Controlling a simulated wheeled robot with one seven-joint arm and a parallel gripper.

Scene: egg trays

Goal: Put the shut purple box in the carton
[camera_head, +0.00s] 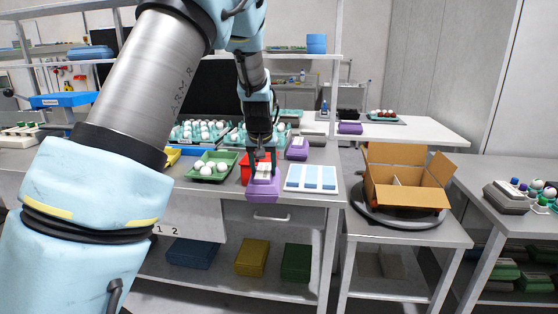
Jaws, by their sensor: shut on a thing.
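A purple box (263,188) is at the front edge of the table, below my gripper (262,165). My gripper points down and is shut on this box; the fingers partly hide its top. I cannot tell whether the box rests on the table or hangs just above it. The carton (405,195) is an open brown cardboard box with its flaps spread and a divider inside. It stands to the right on a dark round turntable, apart from my gripper.
A blue-and-white tray (311,178) lies right of the held box. A red container (246,168) is close behind it, and a green tray of eggs (213,173) is to the left. Another purple box (297,148) stands farther back. A gap separates the table from the carton's stand (395,234).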

